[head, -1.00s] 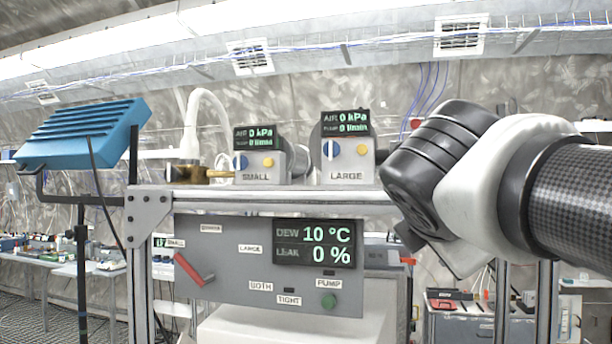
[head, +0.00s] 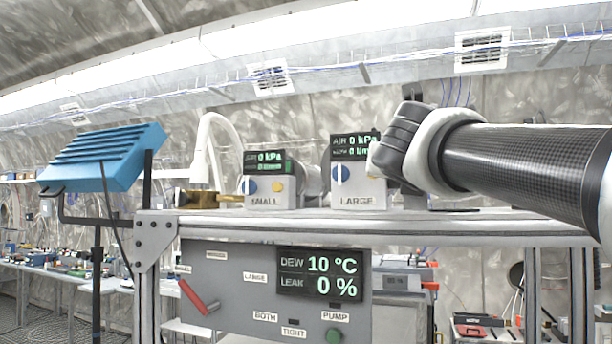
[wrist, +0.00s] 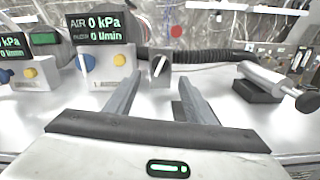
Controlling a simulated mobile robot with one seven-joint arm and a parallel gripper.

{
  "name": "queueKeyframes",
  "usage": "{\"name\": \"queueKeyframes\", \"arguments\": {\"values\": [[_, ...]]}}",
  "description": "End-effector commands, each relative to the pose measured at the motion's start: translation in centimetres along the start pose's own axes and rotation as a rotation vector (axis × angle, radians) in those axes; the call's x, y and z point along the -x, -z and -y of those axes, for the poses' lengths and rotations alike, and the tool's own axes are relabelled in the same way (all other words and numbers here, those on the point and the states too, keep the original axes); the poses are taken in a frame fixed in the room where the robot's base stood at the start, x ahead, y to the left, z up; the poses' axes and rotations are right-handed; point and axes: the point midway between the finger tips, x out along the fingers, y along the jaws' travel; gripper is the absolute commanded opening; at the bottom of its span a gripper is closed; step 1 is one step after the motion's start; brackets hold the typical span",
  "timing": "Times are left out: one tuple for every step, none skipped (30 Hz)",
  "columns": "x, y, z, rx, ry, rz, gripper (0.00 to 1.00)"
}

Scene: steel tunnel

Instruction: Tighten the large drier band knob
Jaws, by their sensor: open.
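In the wrist view, a dark knob (wrist: 159,66) with a pale bar across its face stands just right of the large drier's display unit. It looks like the band knob. My gripper (wrist: 160,90) is open, with its two fingers pointing toward this knob, one on each side of it in the picture. Nothing is between the fingers, and they look short of the knob. The unit labelled LARGE (head: 358,197) has a display, a blue button and a yellow button; it also shows in the wrist view (wrist: 108,72). In the head view my wrist hides the knob.
The SMALL unit (head: 268,195) stands to the left. A black ribbed hose (wrist: 205,56) runs behind the knob. A pale cylinder (wrist: 268,78) with a dark end lies at right. Below the bench top, a panel (head: 235,290) carries a red lever (head: 198,298) and a green button.

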Motion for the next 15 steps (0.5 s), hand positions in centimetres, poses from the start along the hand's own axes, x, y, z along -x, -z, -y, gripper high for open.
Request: {"name": "queueKeyframes", "arguments": {"values": [[-1.3, -0.1, 0.0, 0.001, 0.002, -0.003, 0.49], [-1.9, -0.1, 0.0, 0.001, 0.003, -0.002, 0.49], [-2.8, -0.1, 0.0, 0.001, 0.002, -0.002, 0.49], [-3.4, -0.1, 0.0, 0.001, 0.003, -0.002, 0.49], [-4.0, -0.1, 0.0, 0.001, 0.003, -0.003, 0.49], [-4.7, -0.1, 0.0, 0.001, 0.002, -0.001, 0.49], [-5.2, -0.1, 0.0, 0.001, 0.002, -0.002, 0.49], [-5.6, -0.1, 0.1, 0.001, 0.003, -0.001, 0.49], [-6.2, -0.1, 0.0, 0.001, 0.002, -0.001, 0.49], [-6.5, -0.1, 0.0, 0.0, 0.001, -0.001, 0.49], [-6.8, -0.1, 0.0, 0.0, 0.001, -0.001, 0.49], [-7.2, -0.1, 0.0, -0.001, 0.001, -0.001, 0.49], [-7.4, 0.0, 0.0, -0.001, 0.001, -0.001, 0.49], [-7.6, 0.0, 0.0, -0.001, 0.001, -0.001, 0.49], [-7.7, 0.0, 0.0, -0.001, 0.001, -0.001, 0.49]]}}
